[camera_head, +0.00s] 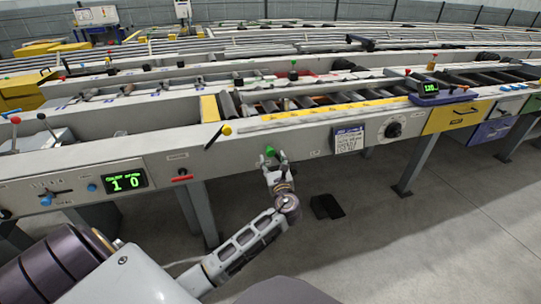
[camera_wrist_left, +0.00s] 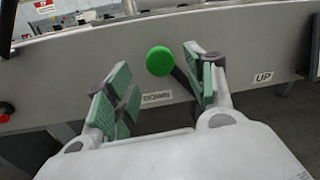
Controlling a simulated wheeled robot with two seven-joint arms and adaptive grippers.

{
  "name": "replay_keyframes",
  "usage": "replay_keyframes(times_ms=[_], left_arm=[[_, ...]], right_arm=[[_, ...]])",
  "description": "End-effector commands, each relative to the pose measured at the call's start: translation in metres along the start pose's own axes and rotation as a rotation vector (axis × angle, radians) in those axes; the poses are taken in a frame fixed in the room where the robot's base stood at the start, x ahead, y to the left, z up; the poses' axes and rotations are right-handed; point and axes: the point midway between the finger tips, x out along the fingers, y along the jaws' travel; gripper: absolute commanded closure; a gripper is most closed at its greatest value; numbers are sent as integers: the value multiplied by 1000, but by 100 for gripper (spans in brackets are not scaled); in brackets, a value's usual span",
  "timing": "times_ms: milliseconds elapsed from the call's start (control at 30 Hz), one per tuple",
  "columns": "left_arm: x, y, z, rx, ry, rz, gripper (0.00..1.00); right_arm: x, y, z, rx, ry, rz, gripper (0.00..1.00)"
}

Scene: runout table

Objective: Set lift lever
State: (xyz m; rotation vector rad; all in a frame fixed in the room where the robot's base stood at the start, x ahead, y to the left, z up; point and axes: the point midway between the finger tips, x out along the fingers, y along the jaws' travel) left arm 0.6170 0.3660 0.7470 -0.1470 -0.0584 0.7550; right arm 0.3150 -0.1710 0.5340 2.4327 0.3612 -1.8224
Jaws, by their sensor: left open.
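The lift lever shows as a round green knob (camera_head: 270,151) on the front face of the table's near rail. In the left wrist view the green knob (camera_wrist_left: 160,61) faces me, and its dark stem runs down to the right, partly hidden by the right finger. A DOWN label (camera_wrist_left: 157,97) sits below the knob and an UP label (camera_wrist_left: 263,77) to its right. My left gripper (camera_head: 273,166) is open at the knob. In the wrist view its green-padded fingers (camera_wrist_left: 158,90) stand either side of the knob, which is closer to the right finger. Contact cannot be told.
A yellow-knobbed lever (camera_head: 226,129) and a red handle (camera_head: 182,178) are left of my left gripper. A display reading 10 (camera_head: 125,181) is further left. A printed notice (camera_head: 349,139) and a black dial (camera_head: 393,130) are to the right. The floor below is mostly open.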

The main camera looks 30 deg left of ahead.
Motion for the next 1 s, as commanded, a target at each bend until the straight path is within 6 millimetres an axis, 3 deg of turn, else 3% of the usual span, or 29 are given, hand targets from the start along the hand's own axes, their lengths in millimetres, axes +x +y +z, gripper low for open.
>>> replay_keyframes(times_ms=[433, 900, 1000], left_arm=[[50, 0, 0, 0, -1, 0, 46], [57, 0, 0, -1, 0, 0, 46], [57, 0, 0, -1, 0, 0, 58]], right_arm=[[-17, -3, -6, -10, 37, -6, 60], [-20, -5, -2, -10, 30, -10, 60], [-20, -5, -2, -10, 30, -10, 60]])
